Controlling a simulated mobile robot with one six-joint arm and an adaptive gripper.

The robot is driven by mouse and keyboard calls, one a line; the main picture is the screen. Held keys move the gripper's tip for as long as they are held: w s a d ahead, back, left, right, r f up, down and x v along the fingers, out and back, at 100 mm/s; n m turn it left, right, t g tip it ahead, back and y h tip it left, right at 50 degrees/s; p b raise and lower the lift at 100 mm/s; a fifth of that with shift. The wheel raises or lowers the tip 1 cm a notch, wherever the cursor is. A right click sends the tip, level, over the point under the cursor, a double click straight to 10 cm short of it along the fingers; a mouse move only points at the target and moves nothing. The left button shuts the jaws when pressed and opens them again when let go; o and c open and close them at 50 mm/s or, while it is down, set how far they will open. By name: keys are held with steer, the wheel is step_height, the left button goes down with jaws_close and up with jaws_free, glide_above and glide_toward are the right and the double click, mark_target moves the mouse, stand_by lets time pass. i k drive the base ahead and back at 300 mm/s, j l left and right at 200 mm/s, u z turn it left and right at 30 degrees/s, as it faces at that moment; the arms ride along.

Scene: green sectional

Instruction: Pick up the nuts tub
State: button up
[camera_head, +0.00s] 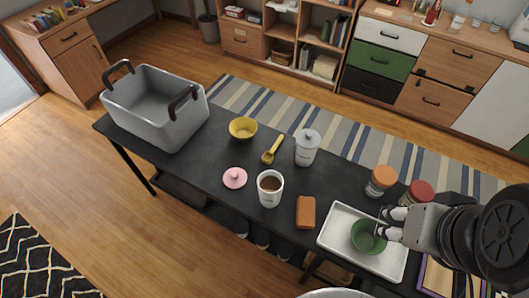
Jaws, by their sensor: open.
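No label is readable, so I cannot tell for certain which container is the nuts tub. A clear jar with an orange lid (380,180) stands upright towards the right of the black table. A similar jar with a red lid (418,192) stands to its right, partly hidden by my arm. A white cup with brown contents (270,188) and a white canister with a grey lid (306,149) stand near the table's middle. My gripper (385,223) is open and empty, over or beside the green bowl (367,238), in front of the jars in the picture.
The green bowl sits in a white tray (333,236). An orange-brown block (306,212), pink lid (235,178), yellow scoop (272,150) and yellow bowl (243,128) lie on the table (205,165). A large grey bin (150,125) stands at the left end.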

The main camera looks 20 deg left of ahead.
mark_target(270, 183)
steer(key=u, duration=1.15)
steer(key=z, duration=1.45)
steer(key=u, duration=1.4)
steer(key=j+z, duration=0.3)
steer(key=j, duration=0.4)
steer(key=j+z, duration=0.25)
steer(key=j, duration=0.45)
steer(key=k+j+z, duration=0.15)
steer(key=j+z, duration=0.15)
steer(key=j, duration=0.35)
